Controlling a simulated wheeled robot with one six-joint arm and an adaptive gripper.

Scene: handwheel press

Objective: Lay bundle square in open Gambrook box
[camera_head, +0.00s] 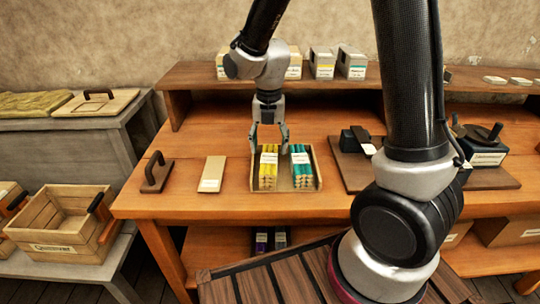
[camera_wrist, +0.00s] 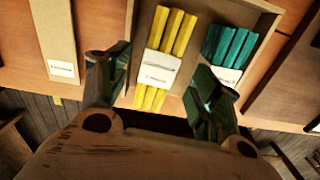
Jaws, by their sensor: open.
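A yellow bundle of sticks (camera_head: 268,168) with a white paper band lies in a shallow wooden tray (camera_head: 315,156) on the bench. A teal bundle (camera_head: 302,170) with a white band lies to its right in the same tray. In the wrist view the yellow bundle (camera_wrist: 178,35) is between my fingers, and the teal bundle (camera_wrist: 226,52) is beyond the right finger. My gripper (camera_head: 269,140) is open and empty over the tray's left part; contact with the yellow bundle cannot be told. An open slatted wooden box (camera_head: 65,252) with dark handles stands at lower left; its label is too small to read surely.
A flat tan card piece (camera_head: 211,175) and a handled wooden block (camera_head: 156,174) lie left of the tray. A dark press-like device (camera_head: 360,150) stands right. Small cartons (camera_head: 322,64) stand on the back shelf. A handled lid (camera_head: 97,102) lies on the grey side table.

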